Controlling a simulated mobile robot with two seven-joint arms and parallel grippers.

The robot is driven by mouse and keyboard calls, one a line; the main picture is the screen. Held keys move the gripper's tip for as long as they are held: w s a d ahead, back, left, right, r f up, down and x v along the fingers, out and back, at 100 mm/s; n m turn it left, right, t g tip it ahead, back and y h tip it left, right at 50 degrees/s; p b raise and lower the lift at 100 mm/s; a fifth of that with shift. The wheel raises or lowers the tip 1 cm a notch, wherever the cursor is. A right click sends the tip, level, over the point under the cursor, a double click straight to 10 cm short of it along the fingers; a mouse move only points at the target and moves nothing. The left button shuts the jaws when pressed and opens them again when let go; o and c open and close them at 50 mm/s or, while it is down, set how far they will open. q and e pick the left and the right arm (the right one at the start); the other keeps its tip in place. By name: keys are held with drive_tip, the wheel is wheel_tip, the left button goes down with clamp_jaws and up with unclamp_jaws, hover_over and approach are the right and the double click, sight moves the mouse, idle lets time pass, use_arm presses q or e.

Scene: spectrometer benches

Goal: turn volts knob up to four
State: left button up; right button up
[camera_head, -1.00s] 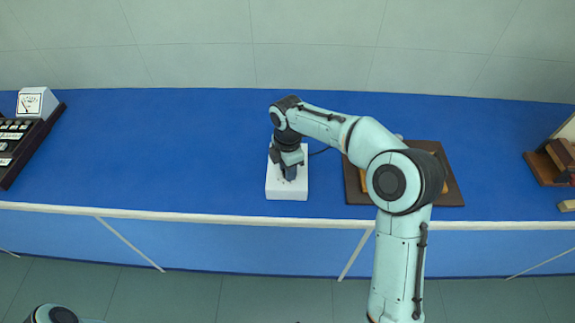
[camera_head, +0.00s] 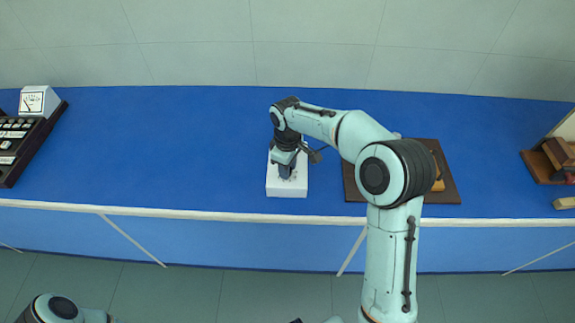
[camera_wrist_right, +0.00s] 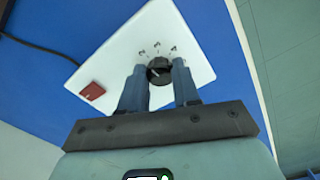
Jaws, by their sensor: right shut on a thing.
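The volts knob (camera_wrist_right: 159,72) is a round black knob with a light pointer line. It sits on a white box (camera_wrist_right: 193,37) with dark number marks beside it. The white box (camera_head: 286,190) also shows on the blue bench in the head view, where my gripper hides the knob. My right gripper (camera_wrist_right: 160,78) is shut on the knob, one finger on each side of it. It also shows in the head view (camera_head: 287,175), pointing down at the box. The pointer's exact reading is too small to tell. My left gripper is out of view; only part of the left arm shows at the bottom left.
A red switch (camera_wrist_right: 92,91) sits on the box's corner, with a dark cable (camera_wrist_right: 40,46) nearby. A brown board (camera_head: 445,188) lies right of the box. A meter (camera_head: 38,101) and dark tray (camera_head: 35,145) stand far left. The bench between is clear.

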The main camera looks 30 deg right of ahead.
drive_tip(key=m, duration=0.3)
drive_tip(key=shift+m, duration=0.4)
drive_tip(key=m, duration=0.3)
drive_tip(key=shift+m, duration=0.3)
drive_tip(key=m, duration=0.4)
drive_tip(key=shift+a, duration=0.1)
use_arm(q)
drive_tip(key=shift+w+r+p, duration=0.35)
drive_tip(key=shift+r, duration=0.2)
use_arm(e)
drive_tip(key=shift+m, duration=1.9)
drive_tip(key=o, duration=1.1)
drive_tip(key=shift+c, duration=0.2)
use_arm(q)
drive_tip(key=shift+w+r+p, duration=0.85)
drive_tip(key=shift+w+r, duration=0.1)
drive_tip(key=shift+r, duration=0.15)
use_arm(e)
wheel_tip(320, 180, up, 13)
drive_tip(key=shift+r, duration=0.2)
